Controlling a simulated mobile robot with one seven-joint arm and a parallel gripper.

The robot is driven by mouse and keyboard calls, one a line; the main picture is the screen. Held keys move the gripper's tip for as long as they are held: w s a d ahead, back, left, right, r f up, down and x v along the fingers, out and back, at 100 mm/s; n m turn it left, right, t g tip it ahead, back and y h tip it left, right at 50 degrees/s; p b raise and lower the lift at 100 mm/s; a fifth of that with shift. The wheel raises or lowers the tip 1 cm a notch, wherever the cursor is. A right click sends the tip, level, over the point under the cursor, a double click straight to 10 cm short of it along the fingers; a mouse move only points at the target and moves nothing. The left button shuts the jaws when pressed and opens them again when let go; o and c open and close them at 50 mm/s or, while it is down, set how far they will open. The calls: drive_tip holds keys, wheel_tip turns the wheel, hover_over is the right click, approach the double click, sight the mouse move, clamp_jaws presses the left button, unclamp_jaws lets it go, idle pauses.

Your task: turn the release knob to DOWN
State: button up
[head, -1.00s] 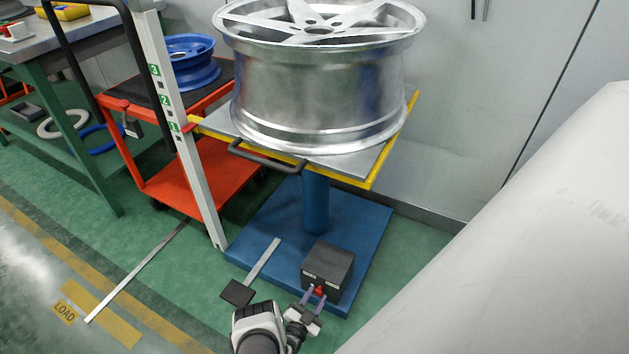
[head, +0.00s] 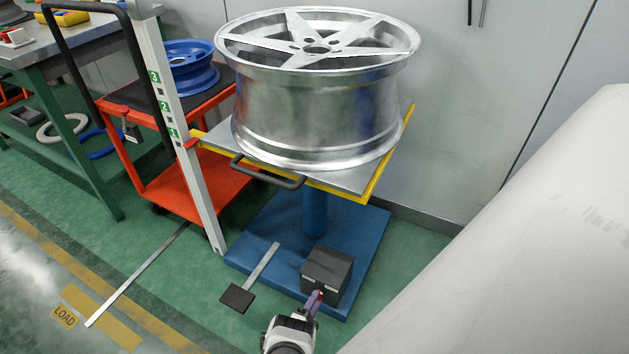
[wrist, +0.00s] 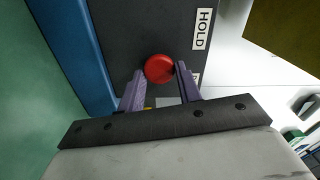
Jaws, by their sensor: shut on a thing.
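The release knob (wrist: 158,68) is a round red knob on the front of a dark box (head: 328,270) at the lift's foot. In the wrist view my gripper (wrist: 159,74) has one purple finger on each side of it and is shut on it. In the head view my gripper (head: 319,296) reaches the box from below and mostly covers the knob. A HOLD label (wrist: 203,28) stands sideways at upper right of the knob. Another label is partly hidden behind the right finger, its text unreadable. No pointer mark on the knob is visible.
A large silver wheel (head: 320,105) rests on the lift's yellow-edged platform (head: 368,185) above a blue base (head: 265,225). A black pedal (head: 238,298) lies left of the box. A numbered white post (head: 190,165) and red cart (head: 185,185) stand left.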

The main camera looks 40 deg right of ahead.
drive_tip(key=shift+m, duration=1.1)
drive_tip(key=o, duration=0.9)
drive_tip(key=p+v, duration=0.2)
drive_tip(key=v, duration=1)
drive_tip(key=shift+f, duration=0.1)
